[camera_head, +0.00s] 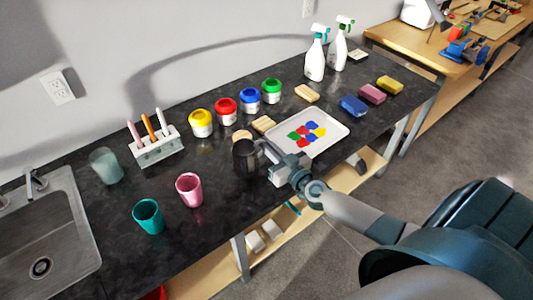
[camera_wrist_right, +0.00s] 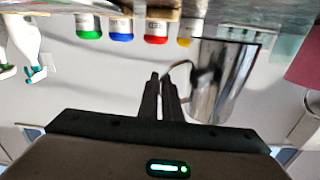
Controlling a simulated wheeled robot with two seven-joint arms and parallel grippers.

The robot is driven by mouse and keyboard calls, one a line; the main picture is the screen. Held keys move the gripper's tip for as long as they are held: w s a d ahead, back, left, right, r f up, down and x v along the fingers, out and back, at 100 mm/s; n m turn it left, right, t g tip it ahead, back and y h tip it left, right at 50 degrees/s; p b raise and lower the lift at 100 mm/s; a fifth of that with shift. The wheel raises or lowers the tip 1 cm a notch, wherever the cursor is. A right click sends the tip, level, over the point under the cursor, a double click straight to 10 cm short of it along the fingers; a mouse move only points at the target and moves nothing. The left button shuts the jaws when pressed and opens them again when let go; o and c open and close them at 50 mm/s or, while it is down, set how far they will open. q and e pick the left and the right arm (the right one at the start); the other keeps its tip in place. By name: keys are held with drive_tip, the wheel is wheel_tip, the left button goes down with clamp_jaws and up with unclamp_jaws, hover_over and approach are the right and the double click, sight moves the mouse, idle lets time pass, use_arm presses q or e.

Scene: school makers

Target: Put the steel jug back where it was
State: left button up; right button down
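The steel jug (camera_head: 246,160) is dark and shiny and is at the counter's middle, left of the paint tray. In the right wrist view, which is upside down, the jug (camera_wrist_right: 222,80) is just right of the fingers. My right gripper (camera_head: 266,158) is at the jug's handle side. Its fingers (camera_wrist_right: 161,85) are close together at the curved handle (camera_wrist_right: 180,68) and appear shut on it. I cannot tell whether the jug's base touches the counter. My left gripper is not in view.
Pink (camera_head: 189,189), teal (camera_head: 149,216) and grey (camera_head: 106,166) cups stand left. The paint tray (camera_head: 335,138) is right of the jug. Paint jars (camera_head: 201,123), wooden blocks and a pen holder (camera_head: 157,148) are behind. Bare counter lies in front of the pen holder. A sink (camera_head: 50,235) is far left.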

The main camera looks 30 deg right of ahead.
drive_tip(key=shift+f+b, duration=1.6)
drive_tip(key=shift+f, duration=0.35)
drive_tip(key=c, duration=1.9)
unclamp_jaws()
drive_tip(key=shift+c, duration=0.2)
drive_tip(key=shift+s, duration=0.1)
drive_tip(key=s, duration=1)
drive_tip(key=shift+s+d+b, duration=0.15)
drive_tip(key=shift+d+b, duration=0.2)
drive_tip(key=shift+b, duration=0.05)
drive_tip(key=shift+s, duration=0.75)
